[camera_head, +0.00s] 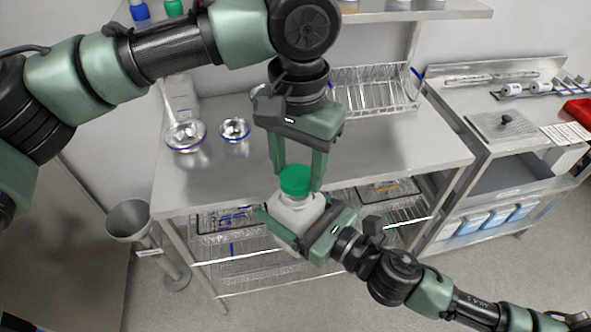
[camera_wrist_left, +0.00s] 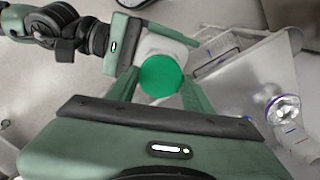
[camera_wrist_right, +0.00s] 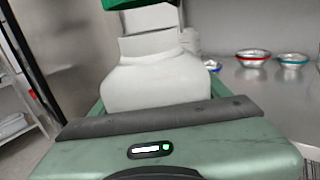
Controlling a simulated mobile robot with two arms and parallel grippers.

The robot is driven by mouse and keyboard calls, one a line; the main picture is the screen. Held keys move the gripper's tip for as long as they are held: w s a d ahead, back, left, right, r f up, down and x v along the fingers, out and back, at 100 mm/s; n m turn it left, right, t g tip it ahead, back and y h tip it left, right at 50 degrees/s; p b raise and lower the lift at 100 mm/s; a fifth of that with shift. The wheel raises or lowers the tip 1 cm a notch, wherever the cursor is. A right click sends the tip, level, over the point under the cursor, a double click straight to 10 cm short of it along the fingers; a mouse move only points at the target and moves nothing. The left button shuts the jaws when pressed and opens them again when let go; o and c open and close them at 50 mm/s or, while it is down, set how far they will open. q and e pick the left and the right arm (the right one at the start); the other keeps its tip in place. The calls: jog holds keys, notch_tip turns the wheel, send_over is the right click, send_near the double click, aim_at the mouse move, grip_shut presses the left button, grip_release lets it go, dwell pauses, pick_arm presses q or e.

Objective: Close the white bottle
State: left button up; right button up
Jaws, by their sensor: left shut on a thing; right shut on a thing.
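The white bottle (camera_head: 290,214) is held in the air in front of the steel table by my right gripper (camera_head: 297,208), whose fingers are shut around its body. Its shoulders and neck show large in the right wrist view (camera_wrist_right: 157,80). A green cap (camera_head: 294,180) is at the bottle's mouth, between the fingers of my left gripper (camera_head: 296,177), which comes down from above and is shut on it. The cap's round top faces the left wrist view (camera_wrist_left: 160,76). In the right wrist view the cap's lower edge (camera_wrist_right: 135,4) shows at the top; whether it is fully seated is unclear.
The steel table (camera_head: 400,150) behind holds metal bowls (camera_head: 186,135) at the left and a wire rack (camera_head: 375,92) at the back. Wire baskets sit below it. A grey funnel-topped stand (camera_head: 130,220) is at the left. A side counter (camera_head: 510,125) stands at the right.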

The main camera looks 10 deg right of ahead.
aim_at(297, 216)
pick_arm(q)
jog(key=shift+f, duration=0.1)
jog(key=shift+f, duration=0.8)
jog(key=shift+f, duration=0.55)
